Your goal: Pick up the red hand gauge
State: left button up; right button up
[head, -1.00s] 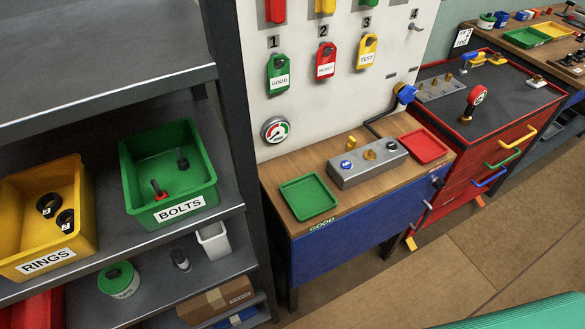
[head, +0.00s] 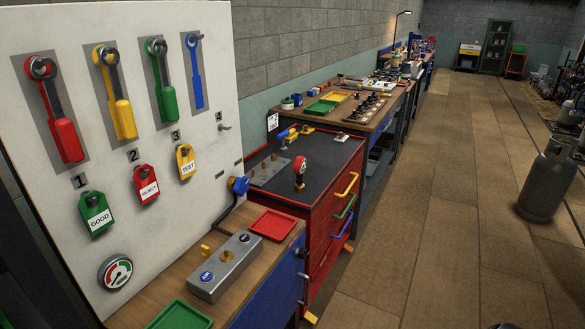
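A red-handled hand tool (head: 62,135) with a ring at its top hangs at the far left of the white board, above the number 1. Similar yellow (head: 122,112), green (head: 166,90) and blue (head: 196,75) tools hang to its right. A red round-headed piece (head: 300,166) with a dark stem stands upright on the dark top of the red cabinet. I cannot tell for sure which of the two red items is called the hand gauge. Neither of my grippers is in view.
The workbench below the board holds a grey fixture block (head: 225,266), a red tray (head: 273,224) and a green tray (head: 182,317). The red drawer cabinet (head: 318,222) stands beyond it. A gas cylinder (head: 548,180) stands at right. The floor between is open.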

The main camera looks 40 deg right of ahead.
aim_at(300, 163)
jog(key=z, duration=1.15)
